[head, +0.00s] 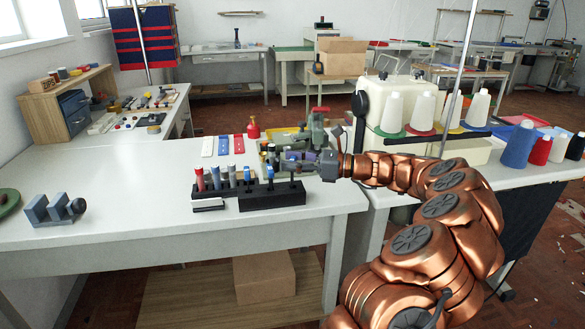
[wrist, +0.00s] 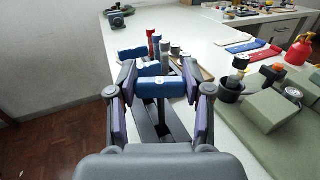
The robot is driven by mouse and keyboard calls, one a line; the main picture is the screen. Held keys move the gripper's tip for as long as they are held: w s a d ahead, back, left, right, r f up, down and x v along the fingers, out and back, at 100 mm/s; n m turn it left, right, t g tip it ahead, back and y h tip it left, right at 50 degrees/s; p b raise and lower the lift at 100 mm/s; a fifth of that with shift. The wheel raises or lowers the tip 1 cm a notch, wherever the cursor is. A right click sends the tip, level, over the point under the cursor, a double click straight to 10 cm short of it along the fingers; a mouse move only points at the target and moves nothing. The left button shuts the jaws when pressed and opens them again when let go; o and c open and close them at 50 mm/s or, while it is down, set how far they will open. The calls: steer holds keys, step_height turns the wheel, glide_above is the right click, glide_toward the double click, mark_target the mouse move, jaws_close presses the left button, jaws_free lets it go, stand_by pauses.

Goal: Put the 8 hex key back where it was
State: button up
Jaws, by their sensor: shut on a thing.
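My gripper (wrist: 160,95) is shut on the blue T-handle of a hex key (wrist: 160,88), one pad at each end of the handle. In the head view my gripper (head: 288,166) is above the right part of a long black rack (head: 270,200). I cannot read the handle's number, nor tell whether its shank is in the rack. Another blue T-handle (wrist: 131,55) stands beyond it. The black rack also shows below the jaws in the wrist view (wrist: 150,128).
Upright tools with red and grey handles (head: 200,180) stand behind the rack's left end. A grey-green machine (head: 318,130) is close behind my gripper. A grey block fixture (head: 52,210) is far left. The table's front left is clear.

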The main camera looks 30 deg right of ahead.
steer(key=shift+f, duration=0.7)
steer(key=shift+f, duration=0.15)
steer(key=o, duration=1.2)
steer(key=shift+o, duration=0.2)
